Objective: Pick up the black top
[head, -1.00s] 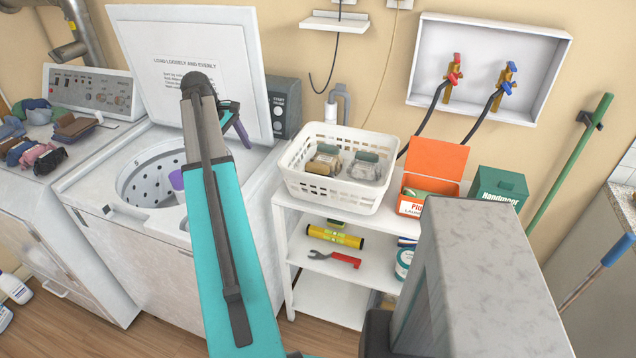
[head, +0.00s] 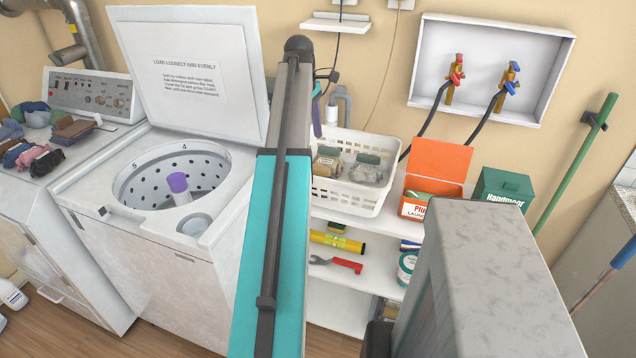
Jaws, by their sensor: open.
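Small folded clothes lie in rows on top of the left machine. A very dark bundle (head: 48,163) at the front right of them may be the black top; I cannot be sure at this size. My gripper (head: 317,112) is mostly hidden behind my teal and grey arm; only a sliver of it shows, in front of the wall by the white basket. It is open, far to the right of the clothes, and nothing shows in it.
The open washer (head: 180,165) with a purple-topped agitator (head: 178,184) stands between the clothes and my arm, its lid (head: 195,65) raised.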

